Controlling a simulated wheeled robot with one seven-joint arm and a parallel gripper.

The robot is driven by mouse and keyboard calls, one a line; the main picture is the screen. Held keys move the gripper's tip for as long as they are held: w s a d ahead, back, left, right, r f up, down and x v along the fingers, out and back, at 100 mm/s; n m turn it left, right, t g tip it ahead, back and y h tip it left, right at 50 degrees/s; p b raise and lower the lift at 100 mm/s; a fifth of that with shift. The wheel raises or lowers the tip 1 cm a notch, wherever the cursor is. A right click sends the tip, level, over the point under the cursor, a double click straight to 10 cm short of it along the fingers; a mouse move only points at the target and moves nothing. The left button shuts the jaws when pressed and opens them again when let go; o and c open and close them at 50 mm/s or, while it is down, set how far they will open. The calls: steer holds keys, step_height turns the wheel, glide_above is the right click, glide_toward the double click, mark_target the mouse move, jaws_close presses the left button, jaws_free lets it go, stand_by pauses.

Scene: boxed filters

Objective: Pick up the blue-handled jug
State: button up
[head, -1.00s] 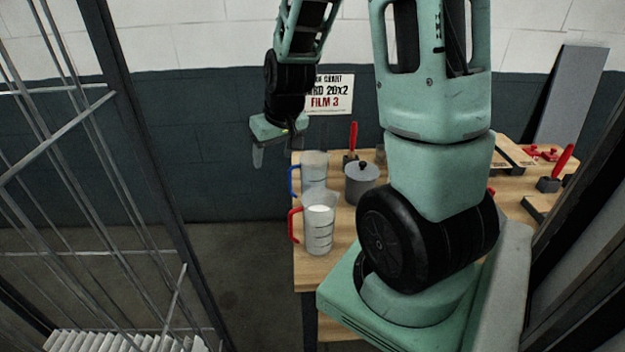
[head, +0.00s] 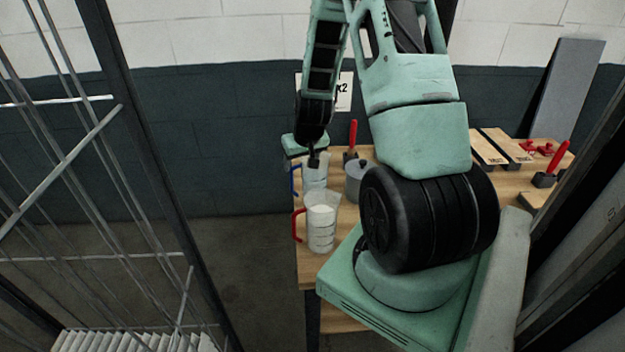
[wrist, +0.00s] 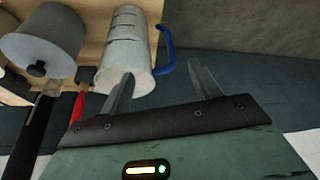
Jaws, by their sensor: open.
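The blue-handled jug (head: 315,174) is a clear measuring jug standing at the left edge of the wooden table, its blue handle facing left in the head view. In the wrist view the jug (wrist: 127,50) is at upper centre, its blue handle on the right side. My gripper (head: 305,158) is at the jug's far side in the head view, its fingers mostly hidden there. In the wrist view my gripper (wrist: 163,80) is open, one finger overlapping the jug's rim and the other beyond the handle. I cannot tell whether a finger touches the jug.
A red-handled jug (head: 321,229) with white contents stands just in front of the blue-handled one. A grey lidded pot (head: 358,182) is close on its right. A red-handled tool (head: 352,140) stands behind. Metal bars (head: 130,150) are at the left.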

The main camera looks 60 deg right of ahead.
mark_target(309, 182)
steer(key=shift+w+p+x, duration=0.15)
steer(key=shift+p+x, duration=0.8)
steer(key=shift+x, duration=1)
steer(key=shift+w+p+x, duration=0.2)
steer(key=shift+p+x, duration=0.7)
steer(key=shift+x, duration=1.05)
steer(key=shift+a+r, duration=0.1)
steer(key=shift+a, duration=0.05)
jaws_close()
steer(key=shift+r, duration=0.2)
